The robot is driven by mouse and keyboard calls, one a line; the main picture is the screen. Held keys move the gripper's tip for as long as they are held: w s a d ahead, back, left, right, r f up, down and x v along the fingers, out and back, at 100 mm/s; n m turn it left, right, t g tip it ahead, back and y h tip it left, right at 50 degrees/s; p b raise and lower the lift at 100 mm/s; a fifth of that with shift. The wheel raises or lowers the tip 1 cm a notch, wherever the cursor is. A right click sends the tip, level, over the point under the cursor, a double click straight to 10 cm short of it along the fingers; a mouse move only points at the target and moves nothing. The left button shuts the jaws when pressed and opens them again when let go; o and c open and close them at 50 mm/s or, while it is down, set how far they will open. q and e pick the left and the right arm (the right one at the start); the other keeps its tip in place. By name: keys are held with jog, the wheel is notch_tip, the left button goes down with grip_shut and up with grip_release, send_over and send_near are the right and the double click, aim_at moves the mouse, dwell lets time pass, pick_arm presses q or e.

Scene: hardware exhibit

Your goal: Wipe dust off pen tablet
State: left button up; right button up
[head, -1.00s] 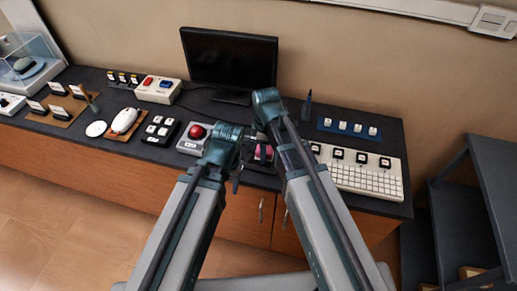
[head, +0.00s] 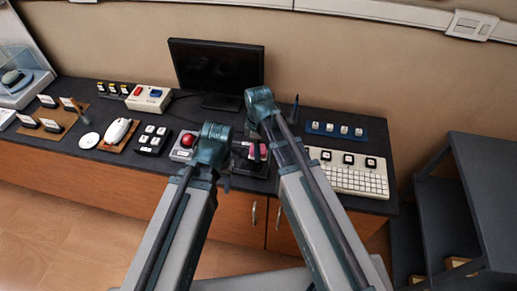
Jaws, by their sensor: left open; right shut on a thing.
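My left gripper (head: 228,172) is open over the front of the dark counter, just right of the trackball, and looks empty. My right gripper (head: 254,142) is shut on a small pink thing (head: 258,151), low over the counter behind my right forearm. Its shape is mostly hidden, so I cannot tell what it is. A dark flat patch (head: 246,163) lies between the two grippers and may be the pen tablet. My arms cover much of it, and I cannot see dust or whether the pink thing touches it.
A trackball (head: 188,140) is left of my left gripper. A black monitor (head: 215,72) stands behind. A white keyboard (head: 352,180) and a blue board with several keycaps (head: 338,130) lie right. A white mouse (head: 118,130) is further left. Dark steps (head: 460,200) stand at the right.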

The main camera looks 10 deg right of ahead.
jog(key=shift+r+p, duration=0.65)
jog(key=shift+r, duration=0.4)
jog(key=shift+r, duration=0.1)
notch_tip(320, 180, up, 3)
jog(key=p, duration=0.3)
